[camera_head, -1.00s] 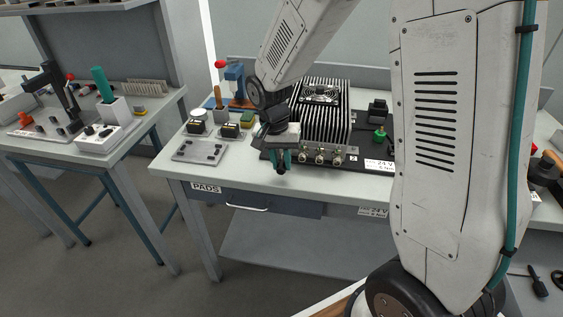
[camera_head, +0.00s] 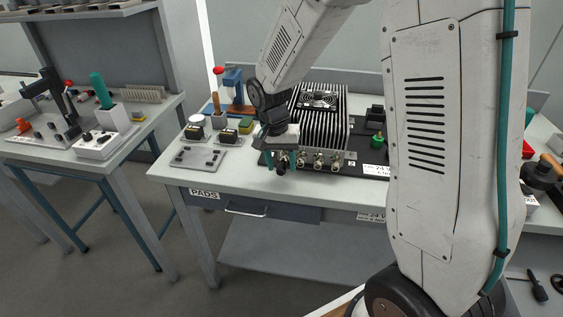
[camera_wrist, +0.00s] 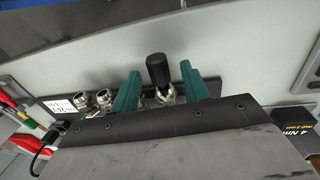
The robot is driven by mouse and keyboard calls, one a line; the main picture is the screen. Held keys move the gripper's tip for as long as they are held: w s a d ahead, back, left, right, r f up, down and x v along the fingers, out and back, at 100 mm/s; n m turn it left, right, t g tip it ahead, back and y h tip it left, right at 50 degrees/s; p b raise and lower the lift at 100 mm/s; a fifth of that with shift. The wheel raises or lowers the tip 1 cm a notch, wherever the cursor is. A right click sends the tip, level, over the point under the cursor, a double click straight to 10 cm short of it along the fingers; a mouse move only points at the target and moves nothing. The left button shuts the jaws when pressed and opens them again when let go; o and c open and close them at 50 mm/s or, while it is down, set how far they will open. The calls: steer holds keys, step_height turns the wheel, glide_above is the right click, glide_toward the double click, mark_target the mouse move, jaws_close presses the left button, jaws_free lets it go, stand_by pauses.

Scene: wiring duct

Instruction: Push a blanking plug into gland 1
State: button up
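A black blanking plug (camera_wrist: 157,70) stands in line with the mouth of a metal gland (camera_wrist: 167,96) in the wrist view; how deep it sits I cannot tell. It also shows in the head view (camera_head: 281,166), at the left end of the gland row. My gripper (camera_wrist: 160,84) is open, its teal fingers on either side of the plug with gaps. In the head view my gripper (camera_head: 283,158) hangs at the front of the finned housing (camera_head: 318,125). Several other glands (camera_head: 319,161) to the right look empty. Gland numbers near the plug are not readable.
A grey plate (camera_head: 198,158) with dark pads lies left on the bench. Small boxes (camera_head: 228,137) and a blue press (camera_head: 234,90) stand behind it. A green-topped knob (camera_head: 377,140) is at right. The bench front edge is clear.

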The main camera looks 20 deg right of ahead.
steer(key=r, duration=0.7)
steer(key=shift+w+a+r, duration=0.25)
steer(key=shift+a+r, duration=0.15)
steer(key=shift+s+n, duration=0.1)
steer(key=shift+n, duration=0.2)
steer(key=s+r+n+t, duration=0.1)
steer(key=s+r+n, duration=0.2)
steer(key=s, duration=1)
steer(key=s+d+r+n+t+y, duration=0.1)
steer(key=s+r+n, duration=0.2)
steer(key=s+r, duration=0.4)
steer(key=s, duration=0.7)
steer(key=shift+r+n, duration=0.3)
steer(key=shift+r, duration=0.05)
